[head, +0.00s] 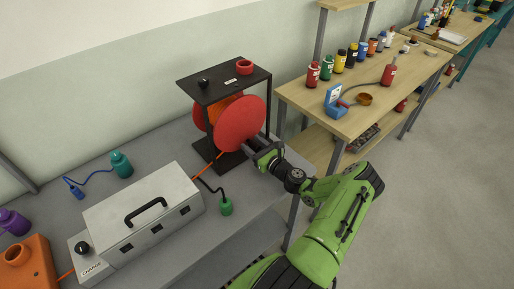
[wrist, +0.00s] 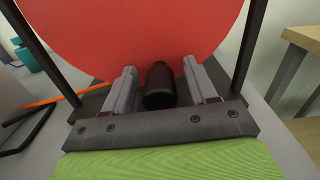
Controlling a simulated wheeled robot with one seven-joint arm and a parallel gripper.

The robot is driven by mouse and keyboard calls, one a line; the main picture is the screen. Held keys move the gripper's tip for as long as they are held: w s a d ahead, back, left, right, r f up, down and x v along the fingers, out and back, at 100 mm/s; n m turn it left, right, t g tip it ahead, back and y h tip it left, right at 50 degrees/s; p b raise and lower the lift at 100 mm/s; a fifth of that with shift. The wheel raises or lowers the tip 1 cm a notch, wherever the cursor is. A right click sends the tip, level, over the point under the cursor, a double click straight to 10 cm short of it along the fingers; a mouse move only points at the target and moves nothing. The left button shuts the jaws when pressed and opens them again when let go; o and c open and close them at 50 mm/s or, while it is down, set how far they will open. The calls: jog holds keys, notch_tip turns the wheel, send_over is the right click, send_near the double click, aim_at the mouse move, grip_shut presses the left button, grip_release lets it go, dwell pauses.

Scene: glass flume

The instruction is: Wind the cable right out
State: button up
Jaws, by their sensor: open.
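A red cable reel (head: 240,122) hangs in a black frame (head: 205,85) on the grey bench. Its red face (wrist: 140,40) fills the top of the wrist view. A dark round crank handle (wrist: 158,85) sticks out from the lower part of the face. My gripper (head: 262,152) is at the reel's lower right. In the wrist view its two fingers (wrist: 158,92) are open on either side of the handle, with small gaps. An orange cable (head: 207,164) runs from the reel down to the left, and it also shows in the wrist view (wrist: 42,108).
A white case (head: 140,215) with a black handle stands left of the reel, with a green plug (head: 226,207) in front. A teal bottle (head: 121,164) is behind the case. A wooden table (head: 330,85) with several bottles stands to the right. The floor at right is clear.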

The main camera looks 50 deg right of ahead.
jog(key=s, duration=0.5)
jog(key=s+a, duration=0.1)
jog(key=s, duration=0.9)
jog(key=shift+s+a, duration=0.35)
jog(key=shift+a, duration=0.05)
